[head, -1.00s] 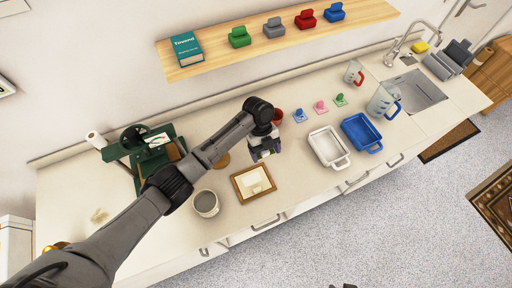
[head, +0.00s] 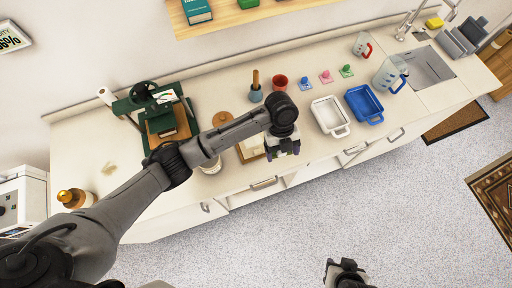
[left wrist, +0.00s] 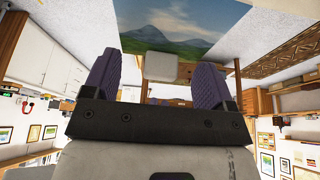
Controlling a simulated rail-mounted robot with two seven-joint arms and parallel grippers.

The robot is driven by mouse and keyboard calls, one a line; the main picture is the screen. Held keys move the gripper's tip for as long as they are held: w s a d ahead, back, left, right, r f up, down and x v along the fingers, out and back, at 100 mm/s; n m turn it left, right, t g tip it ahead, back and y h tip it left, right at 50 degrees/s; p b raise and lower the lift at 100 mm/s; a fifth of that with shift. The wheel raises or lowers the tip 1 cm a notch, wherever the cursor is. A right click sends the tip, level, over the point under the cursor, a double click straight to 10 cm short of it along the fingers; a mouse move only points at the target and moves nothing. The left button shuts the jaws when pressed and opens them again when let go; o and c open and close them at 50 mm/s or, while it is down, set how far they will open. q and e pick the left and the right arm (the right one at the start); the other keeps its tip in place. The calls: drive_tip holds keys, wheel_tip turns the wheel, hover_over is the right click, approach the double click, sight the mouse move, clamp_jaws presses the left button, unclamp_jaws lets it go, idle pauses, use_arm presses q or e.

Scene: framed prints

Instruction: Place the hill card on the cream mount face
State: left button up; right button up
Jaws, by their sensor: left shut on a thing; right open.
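The hill card (left wrist: 185,30), printed with blue mountains, a green meadow and sky, shows in the left wrist view beyond my left fingertips. A pale block (left wrist: 161,66) sits between the purple fingers in front of the print. My left gripper (left wrist: 155,75) is shut on the card; in the head view the gripper (head: 283,148) hangs near the counter's front edge, just right of the frame. My right gripper (head: 345,272) is open and empty over the floor.
A green press (head: 160,115) stands at left. A grey cup (head: 211,166) is partly behind my arm. A wooden-handled tool (head: 256,88), red cup (head: 280,83), white tray (head: 329,116) and blue tray (head: 364,104) stand nearby. Small coloured stamps sit behind the trays.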

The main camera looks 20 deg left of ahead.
use_arm(q)
drive_tip(key=s+d+r, duration=0.1)
drive_tip(key=n, duration=0.1)
hover_over(256, 148)
wheel_tip(256, 148, down, 7)
drive_tip(key=shift+r, duration=0.1)
drive_tip(key=shift+f, duration=2)
drive_tip(key=shift+f, duration=0.2)
drive_tip(key=o, duration=0.9)
drive_tip(key=shift+r, duration=0.15)
